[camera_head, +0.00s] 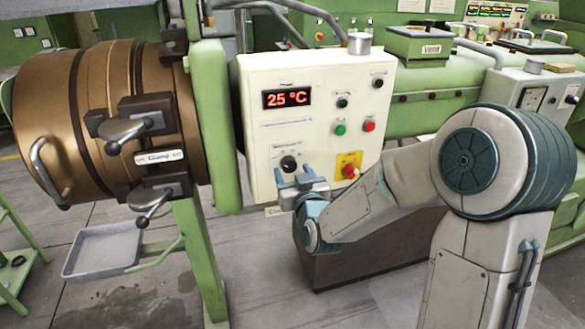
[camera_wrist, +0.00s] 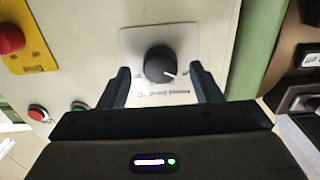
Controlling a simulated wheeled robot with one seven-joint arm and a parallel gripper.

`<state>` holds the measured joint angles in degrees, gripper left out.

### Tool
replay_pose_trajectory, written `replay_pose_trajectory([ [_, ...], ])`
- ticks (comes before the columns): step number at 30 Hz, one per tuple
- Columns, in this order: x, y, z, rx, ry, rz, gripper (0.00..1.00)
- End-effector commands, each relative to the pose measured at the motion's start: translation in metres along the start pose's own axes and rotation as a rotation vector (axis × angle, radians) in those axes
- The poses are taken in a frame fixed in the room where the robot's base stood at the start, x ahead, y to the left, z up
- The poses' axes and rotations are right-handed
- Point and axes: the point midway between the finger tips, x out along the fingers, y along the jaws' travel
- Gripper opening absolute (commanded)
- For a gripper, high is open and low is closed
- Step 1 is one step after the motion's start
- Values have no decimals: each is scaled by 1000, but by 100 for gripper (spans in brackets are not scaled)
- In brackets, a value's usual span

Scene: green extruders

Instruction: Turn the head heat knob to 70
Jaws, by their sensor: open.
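The heat knob (camera_head: 289,164) is a black round dial on a light plate, low on the cream control panel (camera_head: 330,75). In the wrist view the knob (camera_wrist: 160,64) has a white pointer line toward its lower right; the scale print is too blurred to read. My gripper (camera_head: 294,180) is just below the knob in the head view. In the wrist view my gripper (camera_wrist: 159,76) is open, one finger on each side of the knob, with visible gaps. Whether the fingertips reach the knob's depth cannot be told. The red display (camera_head: 287,98) reads 25 °C.
A red emergency button on a yellow plate (camera_head: 349,168) sits right of the knob. Green (camera_head: 340,128) and red (camera_head: 369,124) push buttons are above it. A bronze clamp cylinder (camera_head: 60,110) and a metal tray (camera_head: 103,250) stand at left.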

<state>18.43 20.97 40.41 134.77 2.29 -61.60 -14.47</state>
Motion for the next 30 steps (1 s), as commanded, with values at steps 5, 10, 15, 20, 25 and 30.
replay_pose_trajectory([
  [5, 12, 0, 0, 1, -1, -1, 58],
  [10, 15, 0, 0, 0, -1, -1, 58],
  [15, 15, 0, 0, 0, -1, -1, 58],
  [20, 15, 0, 0, 0, -1, -1, 19],
  [25, 15, 0, 1, 1, -1, -1, 14],
  [30, 15, 0, 2, 25, -1, 0, 14],
])
